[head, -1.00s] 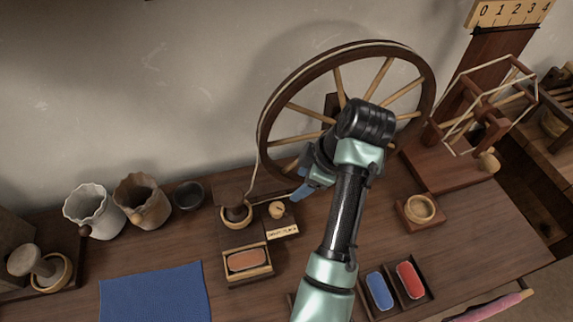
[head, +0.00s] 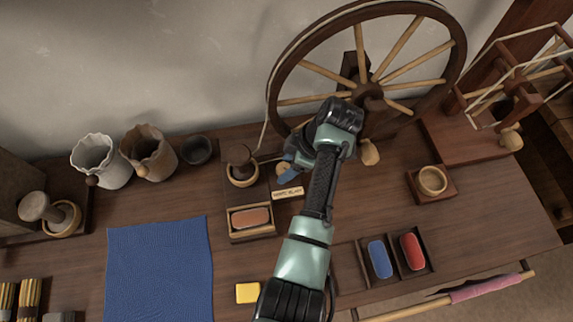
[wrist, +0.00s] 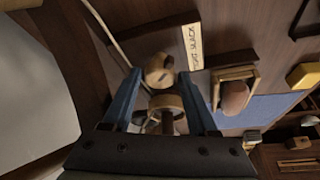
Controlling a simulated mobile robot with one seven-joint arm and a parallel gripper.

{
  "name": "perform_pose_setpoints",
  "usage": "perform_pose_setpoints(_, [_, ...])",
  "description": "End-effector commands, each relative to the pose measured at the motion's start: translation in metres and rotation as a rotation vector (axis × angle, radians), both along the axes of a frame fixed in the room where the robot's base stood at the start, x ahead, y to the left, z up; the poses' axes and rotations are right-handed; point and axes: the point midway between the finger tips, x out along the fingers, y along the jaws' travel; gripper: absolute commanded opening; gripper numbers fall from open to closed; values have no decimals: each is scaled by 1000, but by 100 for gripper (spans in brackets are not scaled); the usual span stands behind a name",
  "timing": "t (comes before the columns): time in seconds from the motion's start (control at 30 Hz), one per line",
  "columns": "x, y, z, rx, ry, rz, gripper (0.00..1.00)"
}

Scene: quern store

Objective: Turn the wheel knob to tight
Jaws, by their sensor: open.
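The wheel knob (wrist: 158,70) is a small round wooden knob with a dark slot or mark on its top. It sits beside a cream label (wrist: 193,46) that seems to read tight and slack. In the wrist view my gripper (wrist: 159,76) is open, and the knob appears between its two blue fingertips; I cannot tell whether they touch it. In the head view my gripper (head: 289,174) is over the knob and mostly hides it, with the label (head: 288,193) just in front.
The large spoked wheel (head: 368,88) rises behind my arm. A wooden cup with a dark peg (head: 242,170) stands close left of the knob. A tray with a brown block (head: 250,218) lies in front, and a blue cloth (head: 158,268) lies farther left.

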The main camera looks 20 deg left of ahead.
Motion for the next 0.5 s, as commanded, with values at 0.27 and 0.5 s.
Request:
perform_pose_setpoints(0.27, [0,2,-5,0,0,0,59])
perform_pose_setpoints(0.5, [0,2,-5,0,-1,0,32])
